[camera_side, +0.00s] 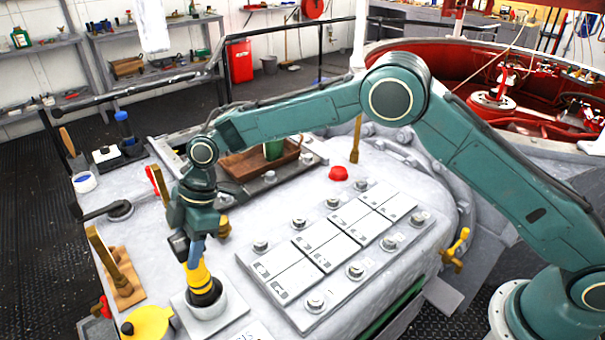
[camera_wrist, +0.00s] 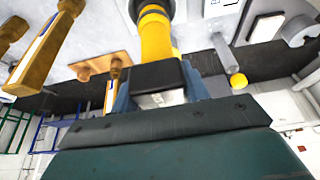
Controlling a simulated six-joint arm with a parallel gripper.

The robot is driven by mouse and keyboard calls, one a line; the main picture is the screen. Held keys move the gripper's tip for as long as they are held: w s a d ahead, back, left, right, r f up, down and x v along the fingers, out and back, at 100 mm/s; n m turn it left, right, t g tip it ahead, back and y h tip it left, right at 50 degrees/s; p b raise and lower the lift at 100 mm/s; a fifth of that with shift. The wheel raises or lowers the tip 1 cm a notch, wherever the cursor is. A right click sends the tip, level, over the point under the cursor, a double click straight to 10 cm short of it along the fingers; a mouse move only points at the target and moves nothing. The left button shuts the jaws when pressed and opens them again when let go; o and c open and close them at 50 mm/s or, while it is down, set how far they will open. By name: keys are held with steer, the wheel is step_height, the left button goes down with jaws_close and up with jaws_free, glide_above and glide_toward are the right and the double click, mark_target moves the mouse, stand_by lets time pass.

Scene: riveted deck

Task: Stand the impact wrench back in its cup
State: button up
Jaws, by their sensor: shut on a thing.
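The impact wrench (camera_side: 199,275) is yellow with a black lower end. My gripper (camera_side: 195,250) is shut on its upper part and holds it close to upright, nose down. The pale cup (camera_side: 210,312) stands on a square plate below it. The black end appears to be inside the cup's rim; how deep it sits is hidden. In the wrist view, the yellow wrench body (camera_wrist: 156,35) runs away from my gripper (camera_wrist: 160,88), with a black block between the blue fingers. The cup is mostly hidden there.
A yellow round item (camera_side: 148,322) lies just left of the cup. A wooden block with a handle (camera_side: 122,283) stands further left. A panel of grey plates with bolts (camera_side: 325,250) lies to the right. A wooden tray (camera_side: 258,162) is behind, with a red knob (camera_side: 338,173) right of it.

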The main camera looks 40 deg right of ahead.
steer(key=shift+f, duration=1.65)
steer(key=o, duration=1.1)
steer(key=shift+f, duration=0.1)
